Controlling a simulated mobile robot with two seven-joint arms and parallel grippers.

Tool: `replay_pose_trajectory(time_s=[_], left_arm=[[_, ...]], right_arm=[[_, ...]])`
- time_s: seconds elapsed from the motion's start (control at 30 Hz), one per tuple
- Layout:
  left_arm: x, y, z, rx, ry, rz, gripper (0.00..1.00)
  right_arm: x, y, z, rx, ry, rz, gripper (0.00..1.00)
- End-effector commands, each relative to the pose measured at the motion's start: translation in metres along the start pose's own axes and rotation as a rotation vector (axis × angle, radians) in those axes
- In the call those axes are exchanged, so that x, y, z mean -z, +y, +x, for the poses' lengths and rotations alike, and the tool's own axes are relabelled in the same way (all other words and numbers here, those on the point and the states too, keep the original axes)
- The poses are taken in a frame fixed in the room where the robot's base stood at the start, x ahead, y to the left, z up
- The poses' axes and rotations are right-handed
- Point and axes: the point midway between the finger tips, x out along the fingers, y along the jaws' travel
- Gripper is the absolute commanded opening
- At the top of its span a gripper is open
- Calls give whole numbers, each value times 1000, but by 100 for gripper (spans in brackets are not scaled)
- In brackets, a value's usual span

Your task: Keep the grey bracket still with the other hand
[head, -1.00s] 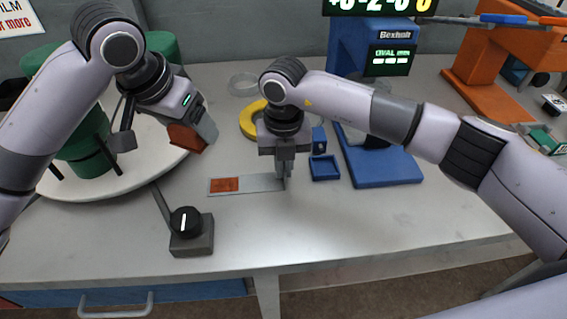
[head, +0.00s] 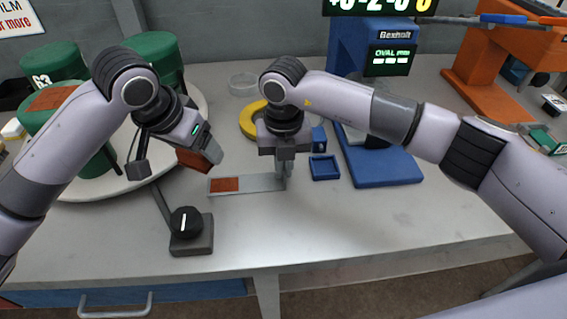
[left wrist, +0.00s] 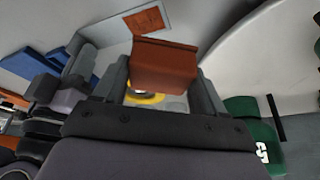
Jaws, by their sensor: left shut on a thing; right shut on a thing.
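The grey bracket (head: 258,184) lies flat on the table, with a rust-coloured square patch (head: 225,185) on its left end. My right gripper (head: 284,174) points down and is shut on the bracket's right end; the grip itself is partly hidden by the fingers. My left gripper (head: 204,160) is shut on a rust-brown block (head: 190,161) and holds it behind and left of the patch, apart from the bracket. The left wrist view shows the block (left wrist: 165,66) between both fingers, with the bracket (left wrist: 103,62) and its patch (left wrist: 146,21) beyond.
A white round turntable (head: 130,184) with green cylinders (head: 152,48) stands at the left. A black-knobbed switch box (head: 190,238) sits in front of the bracket. A yellow ring (head: 250,122), a small blue tray (head: 325,169) and a blue stand (head: 385,170) are behind and right.

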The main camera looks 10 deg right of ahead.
Motion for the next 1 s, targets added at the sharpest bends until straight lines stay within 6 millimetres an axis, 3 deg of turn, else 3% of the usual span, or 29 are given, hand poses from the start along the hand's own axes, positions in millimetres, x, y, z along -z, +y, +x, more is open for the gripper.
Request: replay_pose_trajectory(time_s=[1.0], left_arm=[[-20,0,48,0,-1,0,42]], right_arm=[[3,-1,5,5,10,-1,0]])
